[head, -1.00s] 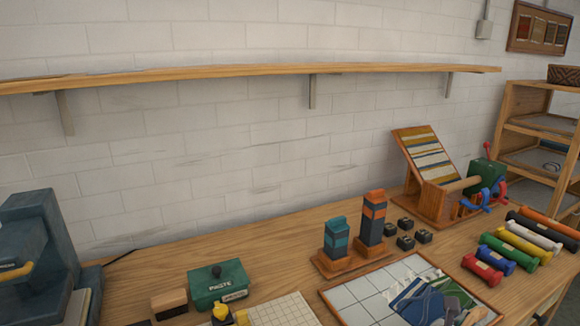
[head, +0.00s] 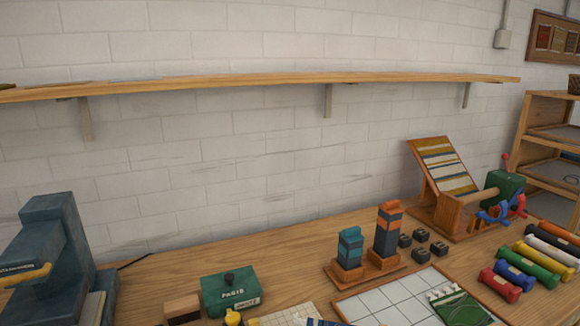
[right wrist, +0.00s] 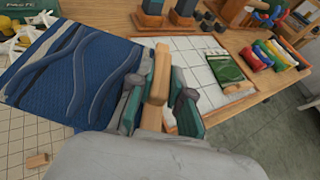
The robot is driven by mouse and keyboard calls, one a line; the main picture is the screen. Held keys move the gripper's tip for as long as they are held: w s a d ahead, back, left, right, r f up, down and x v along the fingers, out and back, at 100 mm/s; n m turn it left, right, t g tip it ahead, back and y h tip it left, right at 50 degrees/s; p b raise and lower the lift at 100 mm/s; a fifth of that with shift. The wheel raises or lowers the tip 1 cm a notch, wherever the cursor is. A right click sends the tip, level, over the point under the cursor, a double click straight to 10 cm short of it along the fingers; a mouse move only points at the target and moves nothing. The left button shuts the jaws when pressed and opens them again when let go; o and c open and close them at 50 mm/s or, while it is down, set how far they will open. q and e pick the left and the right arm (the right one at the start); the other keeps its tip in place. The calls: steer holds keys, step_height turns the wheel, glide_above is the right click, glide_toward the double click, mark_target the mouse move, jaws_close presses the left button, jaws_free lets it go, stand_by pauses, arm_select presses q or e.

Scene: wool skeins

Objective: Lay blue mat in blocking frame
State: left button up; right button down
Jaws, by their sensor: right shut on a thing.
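The blue mat (right wrist: 75,62), with dark and grey wavy strands, hangs from the left side of my right gripper (right wrist: 160,90) in the right wrist view. That gripper is shut at the mat's right edge, where a tan wooden bar (right wrist: 157,75) shows between its fingers. Only a striped blue sliver of the mat shows at the bottom of the head view (head: 322,322). The blocking frame (head: 350,310), a wood-rimmed board with a white grid, lies right of the mat. A green piece with a pale edge (head: 460,306) lies on its right part. My left gripper is out of view.
A green paste box (head: 230,292) and a wood block (head: 182,308) stand left of the frame. Two stacked towers (head: 387,230), dark cubes (head: 420,235) and a loom-like stand (head: 445,180) are behind it. Coloured rolls (head: 515,273) lie right. A gridded sheet (right wrist: 45,130) lies below the mat.

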steer(key=shift+w+d+f+n+y, duration=0.2)
steer(key=shift+d+n+y, duration=0.2)
steer(key=shift+n+y, duration=0.15)
steer(key=shift+d+f+y, duration=0.2)
steer(key=shift+d+y, duration=0.05)
steer(key=shift+d, duration=0.1)
